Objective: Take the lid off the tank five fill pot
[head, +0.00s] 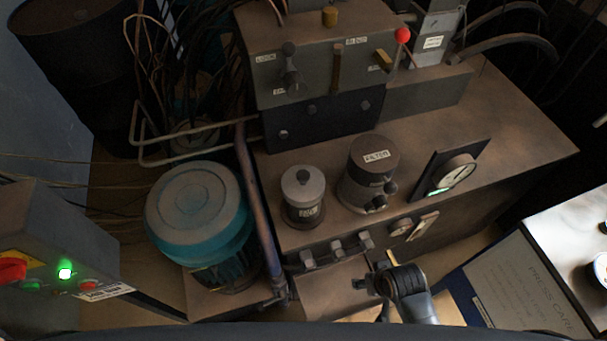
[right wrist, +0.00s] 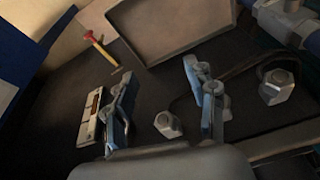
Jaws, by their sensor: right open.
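A small round pot with a light grey lid (head: 303,182) and a dark knob on top stands at the front left of the brown tank top (head: 470,120). Its lid sits on it, and the label on its dark body is too small to read. My right gripper (head: 372,275) is low in front of the tank, below and to the right of the pot and apart from it. In the right wrist view its two fingers (right wrist: 163,105) are spread with nothing held between them. The pot does not show there. My left gripper is not in view.
A larger dark pot labelled FILTER (head: 375,157) stands right beside the lidded pot. A teal motor (head: 200,210) is left of the tank.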

